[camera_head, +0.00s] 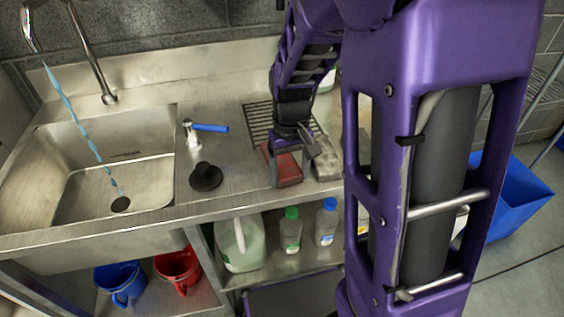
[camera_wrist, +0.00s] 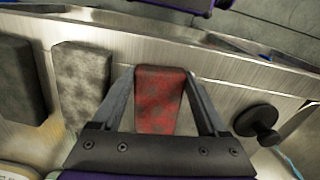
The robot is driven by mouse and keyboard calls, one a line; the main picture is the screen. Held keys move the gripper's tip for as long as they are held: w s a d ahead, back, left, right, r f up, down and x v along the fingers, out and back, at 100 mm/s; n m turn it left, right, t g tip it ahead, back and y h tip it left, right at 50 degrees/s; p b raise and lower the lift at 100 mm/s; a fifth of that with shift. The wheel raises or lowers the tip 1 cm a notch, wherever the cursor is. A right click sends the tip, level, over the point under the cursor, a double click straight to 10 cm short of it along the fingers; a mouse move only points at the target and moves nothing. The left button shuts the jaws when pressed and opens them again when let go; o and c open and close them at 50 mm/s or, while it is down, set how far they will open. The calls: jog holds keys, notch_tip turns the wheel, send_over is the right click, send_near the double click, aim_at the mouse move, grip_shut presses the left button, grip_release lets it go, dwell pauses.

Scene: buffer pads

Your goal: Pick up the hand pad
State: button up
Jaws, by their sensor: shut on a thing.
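The hand pad appears to be the red, mottled block (camera_head: 286,172) near the front edge of the steel counter, right of the sink. It also shows in the wrist view (camera_wrist: 160,103). My gripper (camera_head: 290,165) is over it, pointing down. In the wrist view my gripper (camera_wrist: 162,76) has one finger on each side of the red pad and is shut on it. The pad seems at or close to counter height; its underside is hidden, so I cannot tell whether it touches the counter.
A light grey pad (camera_wrist: 82,85) and a darker grey pad (camera_wrist: 18,78) stand beside the red one. A black plunger-like stopper (camera_head: 206,177) and a blue-handled tool (camera_head: 208,127) lie left. The sink (camera_head: 160,150) has running water. A wire rack (camera_head: 258,122) lies behind.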

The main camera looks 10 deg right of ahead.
notch_tip(320, 180, up, 10)
jog(key=p, duration=0.2)
jog(key=shift+a, duration=0.1)
dwell(0.5)
